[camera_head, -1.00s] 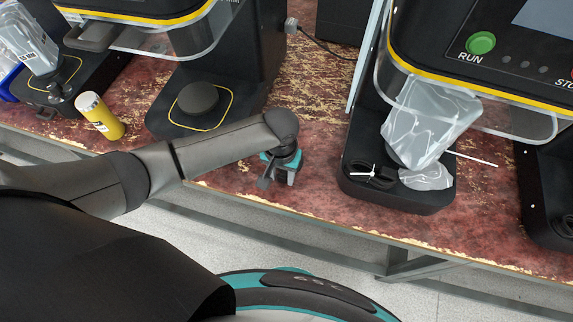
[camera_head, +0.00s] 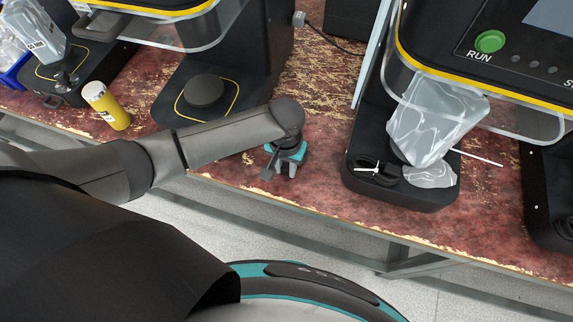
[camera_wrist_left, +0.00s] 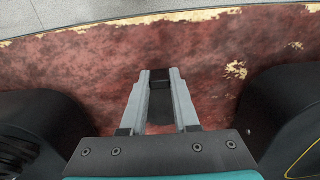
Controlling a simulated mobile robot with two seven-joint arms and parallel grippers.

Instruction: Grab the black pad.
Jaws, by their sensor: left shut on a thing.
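My left gripper (camera_head: 287,168) is low over the front part of the reddish, worn bench, between two black machines. In the left wrist view its two grey fingers (camera_wrist_left: 160,76) are shut on the black pad (camera_wrist_left: 160,104), a small dark block between them. The bench surface shows just beyond the fingertips. In the head view the pad cannot be made out clearly at the gripper. My right gripper is not in view.
A machine base (camera_head: 402,190) with a cable coil and clear plastic bags stands to the right. A machine with a round black disc (camera_head: 204,91) stands behind left. The bench's front edge (camera_head: 330,214) is close.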

